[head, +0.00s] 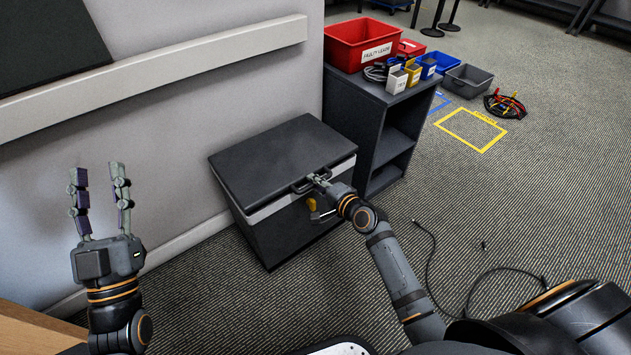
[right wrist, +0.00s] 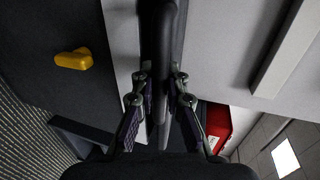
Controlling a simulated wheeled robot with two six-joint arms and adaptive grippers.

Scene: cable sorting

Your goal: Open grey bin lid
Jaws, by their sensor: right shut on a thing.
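The grey bin (head: 290,222) stands on the carpet against the wall, with its dark lid (head: 280,152) down. A dark handle (head: 304,185) sticks out from the lid's front edge. My right gripper (head: 318,180) is at that handle and shut on it. In the right wrist view the handle (right wrist: 160,70) runs between the two fingers of the right gripper (right wrist: 162,85). A yellow latch (head: 312,205) is on the bin's front, below the handle; it also shows in the right wrist view (right wrist: 73,60). My left gripper (head: 101,195) is open and empty, raised at the left, away from the bin.
A dark shelf unit (head: 380,115) stands right of the bin, with a red bin (head: 350,50) and small boxes on top. A grey tray (head: 467,80) and coiled cables (head: 505,105) lie on the floor beyond. A loose black cable (head: 470,290) lies on the open carpet at right.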

